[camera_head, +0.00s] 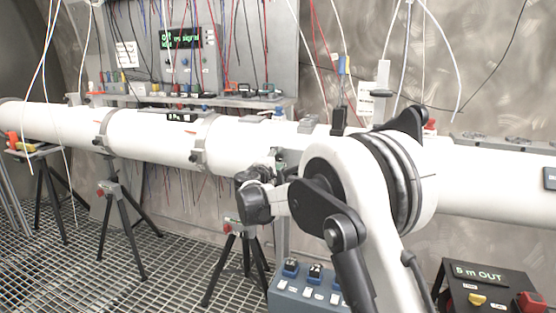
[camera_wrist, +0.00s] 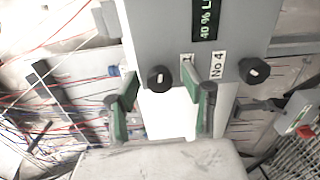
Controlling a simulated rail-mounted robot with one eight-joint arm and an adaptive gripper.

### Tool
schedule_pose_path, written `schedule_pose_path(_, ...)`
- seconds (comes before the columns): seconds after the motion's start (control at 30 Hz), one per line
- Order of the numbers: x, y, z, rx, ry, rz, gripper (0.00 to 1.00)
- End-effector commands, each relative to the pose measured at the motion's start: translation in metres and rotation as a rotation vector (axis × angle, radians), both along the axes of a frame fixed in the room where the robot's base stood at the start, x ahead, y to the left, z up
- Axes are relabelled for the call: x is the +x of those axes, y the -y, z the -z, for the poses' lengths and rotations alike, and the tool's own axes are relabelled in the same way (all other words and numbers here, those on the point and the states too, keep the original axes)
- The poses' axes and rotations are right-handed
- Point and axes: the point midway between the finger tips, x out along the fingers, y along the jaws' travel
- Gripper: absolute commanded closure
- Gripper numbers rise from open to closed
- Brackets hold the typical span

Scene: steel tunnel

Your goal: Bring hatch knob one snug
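In the wrist view, a grey panel shows two black round knobs with pale marks. One knob (camera_wrist: 160,77) is beside a label reading "1", which is partly covered by a finger. The other knob (camera_wrist: 254,70) is beside a label "No 4" (camera_wrist: 218,67). My gripper (camera_wrist: 160,94) is open, its green-padded fingers on either side of the knob by the "1" label. A gap shows on both sides of that knob; I cannot tell how deep the fingertips reach. In the head view, my arm hides the panel and knobs.
A green display (camera_wrist: 206,20) is on the panel. In the head view, a long white pipe (camera_head: 150,132) crosses the tunnel on tripods (camera_head: 122,230). A control box (camera_head: 305,288) and a "5 m OUT" box (camera_head: 485,290) stand in front. Cables hang around; the grating floor is open at left.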

Motion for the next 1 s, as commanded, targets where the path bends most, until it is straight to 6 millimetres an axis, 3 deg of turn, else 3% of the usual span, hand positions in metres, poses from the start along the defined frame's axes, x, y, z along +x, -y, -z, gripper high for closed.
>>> schedule_pose_path(0.27,-0.010,-0.003,0.000,0.000,0.000,-0.001,0.56)
schedule_pose_path(0.7,-0.088,-0.027,0.000,0.000,0.000,-0.002,0.56)
schedule_pose_path(1.0,-0.114,-0.034,0.000,0.000,0.000,-0.001,0.56)
